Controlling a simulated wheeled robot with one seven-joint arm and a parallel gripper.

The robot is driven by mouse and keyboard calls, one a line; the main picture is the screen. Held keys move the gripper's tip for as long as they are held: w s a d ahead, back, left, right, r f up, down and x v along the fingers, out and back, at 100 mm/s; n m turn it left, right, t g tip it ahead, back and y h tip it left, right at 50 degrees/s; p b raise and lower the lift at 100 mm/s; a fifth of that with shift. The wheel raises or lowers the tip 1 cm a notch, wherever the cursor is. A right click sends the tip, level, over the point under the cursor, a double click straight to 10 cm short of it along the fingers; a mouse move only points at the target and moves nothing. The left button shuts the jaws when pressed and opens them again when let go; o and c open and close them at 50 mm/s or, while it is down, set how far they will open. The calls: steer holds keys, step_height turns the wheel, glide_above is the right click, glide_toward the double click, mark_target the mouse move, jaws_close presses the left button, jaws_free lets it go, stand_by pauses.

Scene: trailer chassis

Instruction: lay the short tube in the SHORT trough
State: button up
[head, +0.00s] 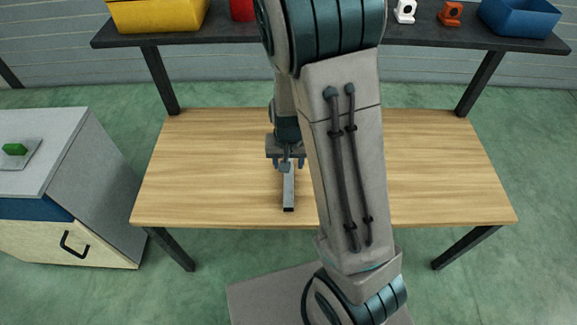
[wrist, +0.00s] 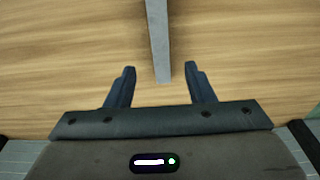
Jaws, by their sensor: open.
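A grey square tube (head: 288,192), the only tube I can see, lies on the wooden table, pointing toward the table's front edge. Its near end looks dark and hollow in the head view. The tube also shows in the wrist view (wrist: 158,40), entering from the top, with its end between the fingertips in the picture. My gripper (head: 286,166) is over the tube's far end, pointing down. In the wrist view my gripper (wrist: 161,68) is open, with a gap on each side of the tube. I cannot make out the SHORT trough; my arm hides part of the table.
The wooden table (head: 210,170) is clear left of the tube. A dark shelf (head: 200,38) behind it bears a yellow bin (head: 155,14), a red object (head: 243,10), small white and orange parts, and a blue bin (head: 518,18). A grey cabinet (head: 60,130) stands left, with a green block (head: 15,149).

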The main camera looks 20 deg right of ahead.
steer(key=s+r+n, duration=0.3)
steer(key=s+r, duration=1.1)
steer(key=r, duration=0.4)
steer(key=shift+d+r+t+y, duration=0.2)
steer(key=shift+r+t+y, duration=0.1)
steer(key=shift+r, duration=0.05)
steer(key=shift+s, duration=0.1)
steer(key=shift+c, duration=1.2)
steer(key=shift+s, duration=0.1)
steer(key=shift+c, duration=0.2)
